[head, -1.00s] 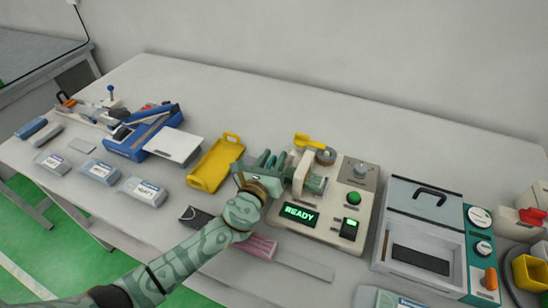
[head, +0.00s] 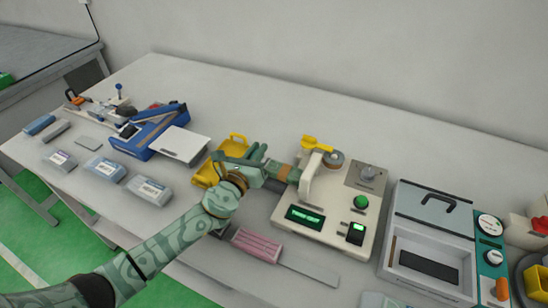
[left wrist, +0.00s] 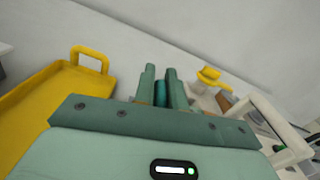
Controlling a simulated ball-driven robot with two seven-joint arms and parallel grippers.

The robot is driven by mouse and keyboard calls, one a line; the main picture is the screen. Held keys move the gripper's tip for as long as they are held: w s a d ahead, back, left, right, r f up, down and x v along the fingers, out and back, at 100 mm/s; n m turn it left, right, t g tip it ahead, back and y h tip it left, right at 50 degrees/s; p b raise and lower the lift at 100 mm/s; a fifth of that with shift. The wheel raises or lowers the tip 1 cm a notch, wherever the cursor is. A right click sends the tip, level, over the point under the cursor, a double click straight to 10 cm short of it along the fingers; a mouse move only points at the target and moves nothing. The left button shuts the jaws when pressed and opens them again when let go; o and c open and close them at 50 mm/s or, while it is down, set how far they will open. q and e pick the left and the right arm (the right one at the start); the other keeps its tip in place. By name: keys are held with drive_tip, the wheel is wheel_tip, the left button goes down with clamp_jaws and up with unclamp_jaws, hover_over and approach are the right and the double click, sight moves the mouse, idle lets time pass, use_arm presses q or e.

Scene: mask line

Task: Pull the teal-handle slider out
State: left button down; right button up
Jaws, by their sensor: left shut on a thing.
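The slider's teal handle (left wrist: 161,92) shows in the left wrist view between my gripper's two fingers. My left gripper (head: 262,164) is shut on it at the left side of the beige machine (head: 330,205). A brown-orange bar (head: 289,173) spans from the gripper toward the machine's white arch (head: 309,176). In the head view my fingers hide most of the handle. My right gripper is not in view.
A yellow tray (head: 205,174) lies left of and partly behind my gripper. A pink-handled spatula (head: 257,245) lies in front of the machine. A grey-lidded box (head: 433,208) stands to its right, and a blue device (head: 150,128) is far left.

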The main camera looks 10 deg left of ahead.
use_arm(q)
drive_tip(key=shift+w+a, duration=0.1)
drive_tip(key=shift+a, duration=0.45)
drive_tip(key=c, duration=1.5)
unclamp_jaws()
drive_tip(key=shift+a, duration=0.15)
drive_tip(key=s+a, duration=0.1)
drive_tip(key=s, duration=0.4)
drive_tip(key=s+a, duration=0.1)
drive_tip(key=s, duration=0.4)
drive_tip(key=s+a, duration=0.1)
drive_tip(key=s, duration=0.5)
drive_tip(key=shift+s+f, duration=0.1)
drive_tip(key=shift+s, duration=0.05)
